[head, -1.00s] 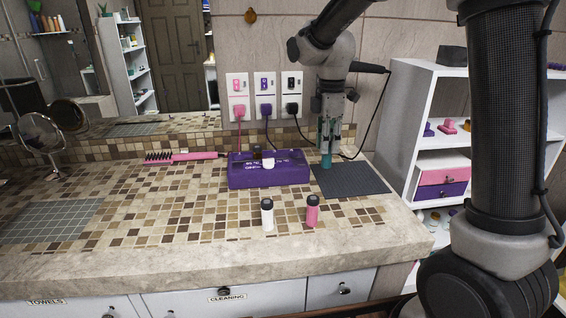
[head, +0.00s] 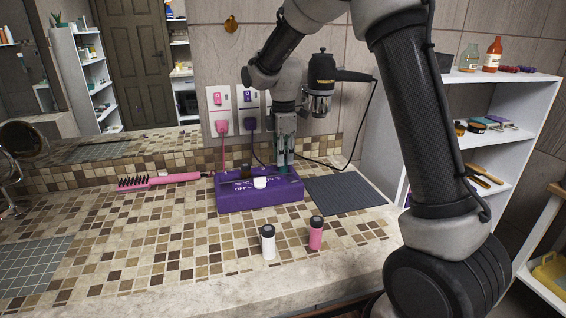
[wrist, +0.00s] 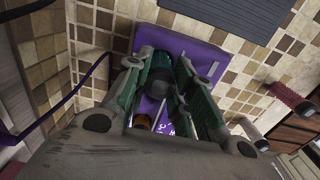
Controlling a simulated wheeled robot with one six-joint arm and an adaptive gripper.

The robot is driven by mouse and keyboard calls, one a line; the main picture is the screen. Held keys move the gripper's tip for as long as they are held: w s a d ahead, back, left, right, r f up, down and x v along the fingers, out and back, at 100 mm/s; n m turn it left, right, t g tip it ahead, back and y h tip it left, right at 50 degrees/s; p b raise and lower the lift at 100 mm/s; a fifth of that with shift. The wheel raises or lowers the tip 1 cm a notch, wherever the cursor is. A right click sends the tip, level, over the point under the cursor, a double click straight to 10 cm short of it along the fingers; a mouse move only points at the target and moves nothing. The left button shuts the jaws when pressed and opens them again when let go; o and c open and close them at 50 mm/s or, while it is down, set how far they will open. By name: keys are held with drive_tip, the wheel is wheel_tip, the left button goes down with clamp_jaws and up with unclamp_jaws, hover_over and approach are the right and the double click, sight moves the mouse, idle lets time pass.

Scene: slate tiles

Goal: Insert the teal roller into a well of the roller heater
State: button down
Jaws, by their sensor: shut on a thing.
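The purple roller heater (head: 235,202) stands on the tiled counter near the back wall. My gripper (head: 281,168) points down at the heater's right end, shut on the teal roller. The roller shows between the fingers in the wrist view (wrist: 159,76), with the purple heater top (wrist: 205,58) beyond it. In the head view the fingers mostly hide the roller. I cannot tell whether its lower end is above a well or inside one.
A dark grey mat (head: 345,194) lies right of the heater. A white bottle (head: 268,243) and a pink bottle (head: 316,234) stand in front. A pink brush (head: 160,180) lies to the left. A hair dryer (head: 322,80) hangs on the wall behind. The front counter is mostly clear.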

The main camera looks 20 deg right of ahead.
drive_tip(key=shift+f, duration=1.1)
drive_tip(key=c, duration=1.2)
unclamp_jaws()
drive_tip(key=shift+f, duration=0.15)
